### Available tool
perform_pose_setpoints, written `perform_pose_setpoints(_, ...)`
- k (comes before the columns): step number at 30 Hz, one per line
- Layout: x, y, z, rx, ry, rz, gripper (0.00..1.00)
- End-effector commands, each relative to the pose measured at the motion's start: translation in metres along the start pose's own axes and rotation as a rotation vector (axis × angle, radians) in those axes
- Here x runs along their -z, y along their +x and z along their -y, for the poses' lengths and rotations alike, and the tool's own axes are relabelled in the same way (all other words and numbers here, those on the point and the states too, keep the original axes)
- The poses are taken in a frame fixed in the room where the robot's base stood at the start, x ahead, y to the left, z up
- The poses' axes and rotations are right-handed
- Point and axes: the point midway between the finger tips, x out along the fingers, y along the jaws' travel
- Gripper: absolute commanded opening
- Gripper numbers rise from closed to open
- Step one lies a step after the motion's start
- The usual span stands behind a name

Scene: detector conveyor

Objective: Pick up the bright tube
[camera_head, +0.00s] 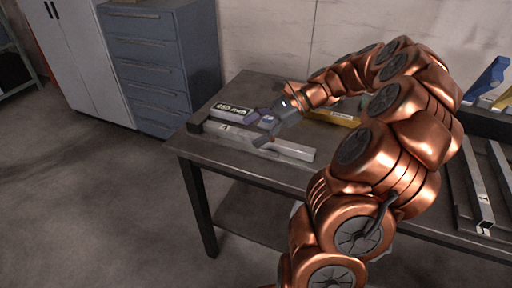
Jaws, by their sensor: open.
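A pale metal square tube (293,151) lies lengthwise on the dark workbench (240,155), near its front edge. A small label shows toward its left part. My gripper (258,128) is open and points down-left over the tube's middle. One finger overlaps the tube in the picture; the other is on its far side. I cannot tell whether they touch it. The gripper hides part of the tube. Another long pale tube (478,190) lies at the right on the bench.
A yellow item (333,117) and blue holders (488,78) are farther back. Drawers (150,65) stand behind left; the floor at left is clear.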

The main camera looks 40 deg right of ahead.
Motion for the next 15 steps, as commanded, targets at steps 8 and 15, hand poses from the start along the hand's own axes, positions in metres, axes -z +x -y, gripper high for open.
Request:
perform_pose_setpoints(8, 0.074, -0.056, 0.022, 0.189, 0.244, 0.098, 0.77)
perform_pose_setpoints(15, 0.084, -0.056, 0.026, 0.217, 0.285, 0.117, 0.77)
